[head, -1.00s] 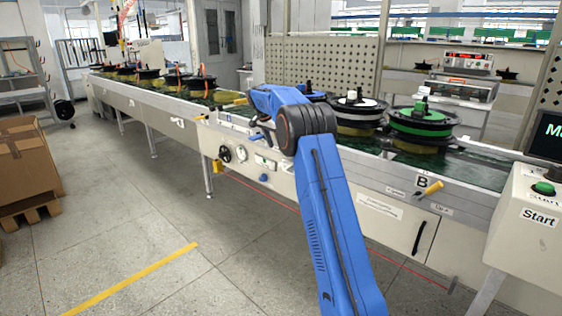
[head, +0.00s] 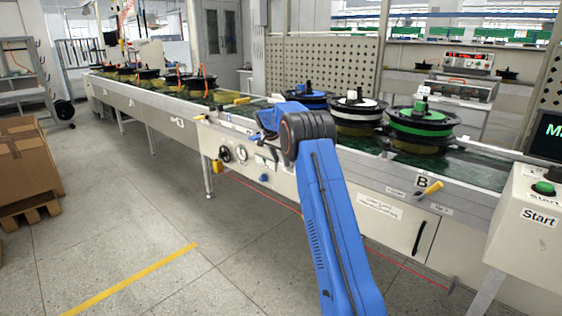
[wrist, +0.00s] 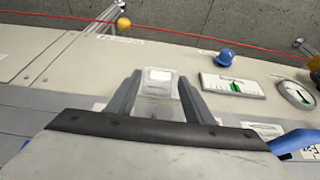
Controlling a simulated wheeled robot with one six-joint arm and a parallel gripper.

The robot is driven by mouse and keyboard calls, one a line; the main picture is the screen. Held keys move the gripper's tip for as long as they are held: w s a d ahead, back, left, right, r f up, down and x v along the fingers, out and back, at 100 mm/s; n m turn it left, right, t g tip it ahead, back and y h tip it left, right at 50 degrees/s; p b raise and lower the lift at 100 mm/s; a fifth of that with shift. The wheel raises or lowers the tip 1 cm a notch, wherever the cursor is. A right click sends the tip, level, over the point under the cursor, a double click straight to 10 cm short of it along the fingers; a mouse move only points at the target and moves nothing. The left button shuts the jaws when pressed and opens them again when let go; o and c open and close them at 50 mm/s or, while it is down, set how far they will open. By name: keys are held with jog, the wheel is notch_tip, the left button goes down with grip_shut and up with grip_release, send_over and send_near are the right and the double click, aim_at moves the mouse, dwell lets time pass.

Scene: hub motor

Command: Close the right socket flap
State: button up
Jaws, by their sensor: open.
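A small whitish square fitting (wrist: 158,84), which looks like a socket with its flap, is on the panel in the wrist view. I cannot tell whether its flap is up or down, or which socket it is. My gripper (wrist: 159,75) is open, with one dark finger on each side of the fitting. Nothing is held, and I cannot tell if the fingers touch it. In the head view my blue arm hides the fingers and this part of the panel.
A blue knob (wrist: 222,57), a meter with a green mark (wrist: 232,87) and a round gauge (wrist: 296,93) sit beside the fitting. A yellow knob (wrist: 123,23) lies beyond. Hub motors (head: 421,125) stand on the conveyor. The floor in front is clear.

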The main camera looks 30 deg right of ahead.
jog(key=c, duration=1.1)
jog(key=shift+o, duration=0.3)
